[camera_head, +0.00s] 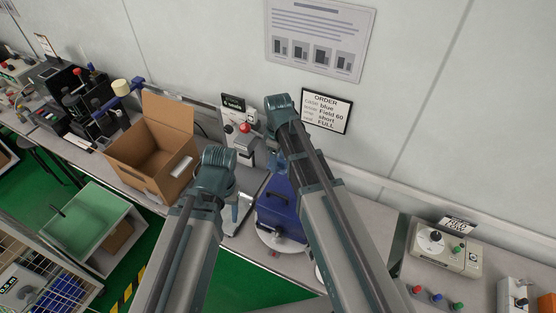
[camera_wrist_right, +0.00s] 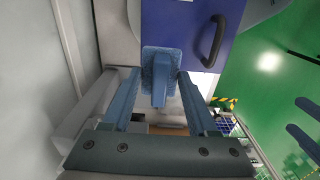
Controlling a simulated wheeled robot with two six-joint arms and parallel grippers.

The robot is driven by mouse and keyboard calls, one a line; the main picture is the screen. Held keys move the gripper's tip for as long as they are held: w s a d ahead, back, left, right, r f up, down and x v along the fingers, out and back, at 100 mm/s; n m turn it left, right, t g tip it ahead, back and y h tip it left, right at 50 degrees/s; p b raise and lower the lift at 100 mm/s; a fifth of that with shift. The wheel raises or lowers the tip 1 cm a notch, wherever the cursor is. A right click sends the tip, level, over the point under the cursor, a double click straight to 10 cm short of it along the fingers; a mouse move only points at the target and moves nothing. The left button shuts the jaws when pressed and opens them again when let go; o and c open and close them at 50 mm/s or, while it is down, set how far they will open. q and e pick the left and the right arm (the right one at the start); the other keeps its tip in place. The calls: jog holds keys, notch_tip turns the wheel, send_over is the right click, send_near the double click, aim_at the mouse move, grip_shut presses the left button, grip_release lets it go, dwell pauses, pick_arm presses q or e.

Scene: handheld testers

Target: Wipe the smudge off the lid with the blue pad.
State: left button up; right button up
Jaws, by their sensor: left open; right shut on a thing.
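The blue case (camera_head: 276,212) stands on a round white plate (camera_head: 270,240) at the bench's front, its violet-blue lid with a dark handle (camera_wrist_right: 214,42) facing up. My right gripper (camera_wrist_right: 158,78) is shut on the grip of the light blue pad (camera_wrist_right: 150,54). The pad overlaps the lid's edge in the wrist view; I cannot tell whether it touches. In the head view the pad (camera_head: 277,162) is partly hidden by my right arm. My left gripper (camera_head: 235,212) is open and empty, left of the case. I can make out no smudge; my right arm covers part of the lid.
An open cardboard box (camera_head: 150,150) stands to the left on the bench. A tester with a red knob (camera_head: 240,128) stands behind the case. A control box (camera_head: 442,246) and coloured buttons (camera_head: 437,297) are to the right. An order card (camera_head: 326,110) hangs on the wall.

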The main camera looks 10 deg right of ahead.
notch_tip(320, 180, up, 3)
jog(key=p, duration=0.3)
dwell(0.6)
